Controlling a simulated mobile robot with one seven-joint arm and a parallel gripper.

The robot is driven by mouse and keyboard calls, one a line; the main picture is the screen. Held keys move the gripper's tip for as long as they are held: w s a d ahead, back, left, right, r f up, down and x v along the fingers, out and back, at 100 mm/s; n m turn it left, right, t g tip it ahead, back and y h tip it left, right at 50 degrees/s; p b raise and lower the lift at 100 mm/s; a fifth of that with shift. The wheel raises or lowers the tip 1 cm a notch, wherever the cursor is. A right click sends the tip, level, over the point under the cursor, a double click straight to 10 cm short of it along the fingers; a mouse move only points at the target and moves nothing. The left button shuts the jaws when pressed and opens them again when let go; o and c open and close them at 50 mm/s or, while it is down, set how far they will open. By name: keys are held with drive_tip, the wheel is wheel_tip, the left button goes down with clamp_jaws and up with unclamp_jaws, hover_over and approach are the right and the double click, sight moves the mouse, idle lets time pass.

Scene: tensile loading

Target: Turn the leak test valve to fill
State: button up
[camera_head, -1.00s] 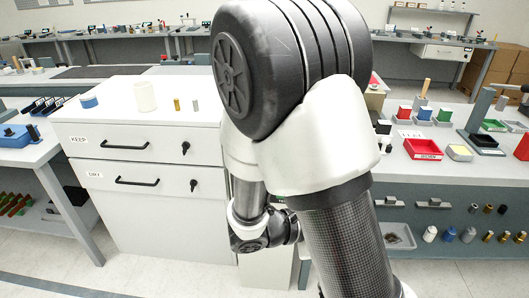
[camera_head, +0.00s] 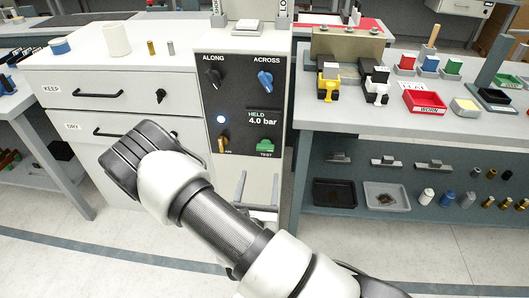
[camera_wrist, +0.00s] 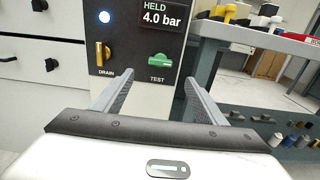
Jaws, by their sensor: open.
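A dark control panel (camera_head: 238,105) stands on a pale cabinet front. It carries a black knob marked ALONG (camera_head: 216,79), a blue knob marked ACROSS (camera_head: 265,80), a brass handle (camera_head: 223,145) and a green handle marked TEST (camera_head: 265,146). In the wrist view the brass handle (camera_wrist: 102,54), marked DRAIN, is upright and the green handle (camera_wrist: 160,61) lies roughly level. I see no label reading fill. The display (camera_wrist: 163,14) reads HELD 4.0 bar. My gripper (camera_wrist: 159,78) is open and empty, below and in front of the green handle, apart from it.
A drawer cabinet (camera_head: 110,95) marked KEEP and DRY stands left of the panel. A workbench (camera_head: 380,122) with trays and fixtures is at the right, its front edge close to the panel. A blue-white lamp (camera_head: 221,119) glows above the brass handle.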

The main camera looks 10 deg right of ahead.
sight(265, 149)
drive_tip(key=b+x, duration=0.1)
drive_tip(key=x, duration=1.2)
drive_tip(key=c, duration=1.1)
drive_tip(key=shift+o, duration=0.2)
